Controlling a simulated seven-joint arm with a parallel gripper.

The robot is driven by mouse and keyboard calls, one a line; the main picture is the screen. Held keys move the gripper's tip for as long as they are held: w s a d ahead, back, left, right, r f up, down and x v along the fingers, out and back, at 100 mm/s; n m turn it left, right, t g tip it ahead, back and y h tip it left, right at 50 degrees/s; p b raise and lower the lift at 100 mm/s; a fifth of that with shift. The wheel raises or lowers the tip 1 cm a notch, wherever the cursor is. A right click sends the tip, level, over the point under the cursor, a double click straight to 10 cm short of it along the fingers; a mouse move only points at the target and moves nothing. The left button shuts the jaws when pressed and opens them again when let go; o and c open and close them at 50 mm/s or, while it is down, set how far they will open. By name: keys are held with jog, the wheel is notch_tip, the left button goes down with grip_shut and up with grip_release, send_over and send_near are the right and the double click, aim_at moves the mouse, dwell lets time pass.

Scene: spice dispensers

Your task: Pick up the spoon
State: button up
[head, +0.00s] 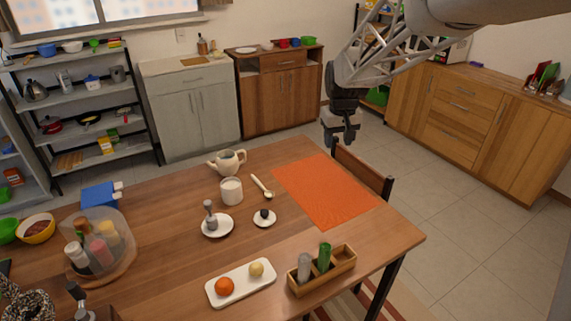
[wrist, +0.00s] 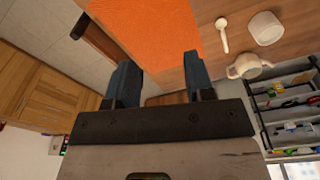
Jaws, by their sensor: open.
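A pale cream spoon (head: 262,187) lies on the wooden table between the white cup and the orange mat. It also shows in the wrist view (wrist: 223,35), at the upper right beside the mat. My gripper (head: 341,138) is raised above the far right side of the table, beyond the orange mat and well apart from the spoon. In the wrist view, its two blue-grey fingers (wrist: 158,78) are spread apart with nothing between them.
The orange mat (head: 322,193) lies to the right of the spoon. A white cup (head: 231,190) and a teapot (head: 228,162) stand to its left. A chair (head: 362,172) stands at the right edge.

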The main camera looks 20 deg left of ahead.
jog(key=w+a+f+n, duration=0.1)
jog(key=w+a+f, duration=0.45)
jog(key=a, duration=0.25)
jog(key=w+a+f+n, duration=0.1)
jog(key=w+a+f, duration=0.3)
jog(key=a+f, duration=0.3)
jog(key=n+g, duration=0.1)
jog(key=n, duration=0.1)
send_over(259, 182)
jog(key=f, duration=1.2)
jog(key=shift+s+d, duration=0.15)
jog(key=shift+s, duration=0.15)
jog(key=shift+f, duration=0.1)
jog(key=shift+f, duration=0.1)
jog(key=shift+f, duration=1.2)
jog(key=shift+f, duration=0.1)
jog(key=shift+w+f, duration=0.2)
jog(key=shift+f, duration=2.3)
grip_shut()
